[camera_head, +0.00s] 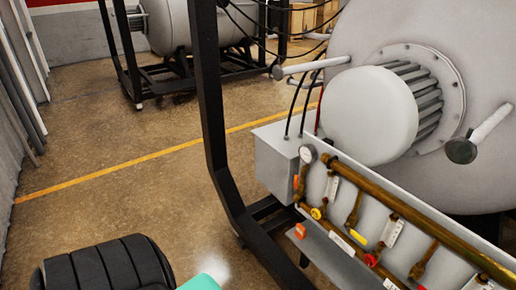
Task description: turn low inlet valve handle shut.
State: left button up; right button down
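A manifold of brass pipes (402,207) runs along the front of a grey panel box below the furnace, sloping down to the right. Small valve handles sit on it: a yellow one (316,213), an orange one (300,231) lower at the left end, and a red one (371,260) further right. I cannot tell which is the low inlet valve handle, nor whether any is open or shut. White and yellow tags hang among the pipes. Neither of my grippers is in view.
A large grey furnace (466,60) with a white cylinder (368,115) fills the right. A black frame post (211,100) stands left of the panel box (277,165). A second vessel (195,25) is behind.

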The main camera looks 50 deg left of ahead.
aim_at(295, 185)
jog(key=u, duration=1.25)
